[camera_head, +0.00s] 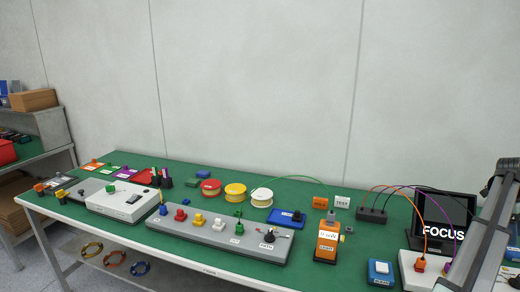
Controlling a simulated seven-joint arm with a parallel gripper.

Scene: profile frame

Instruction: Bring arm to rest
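My gripper does not show in the head view. A grey metal bar structure stands at the right edge, close to the camera; I cannot tell whether it is part of my arm. It covers part of the table's right end. The green-topped workbench (190,239) runs across the view, and no gripper shows over it.
The bench holds a long grey board (215,234) with coloured knobs, a white box (122,201), several spools (235,190), an orange device (327,243), a blue box (381,272), a black cable block (371,214) and a dark screen (446,215). Cables arch above the right side.

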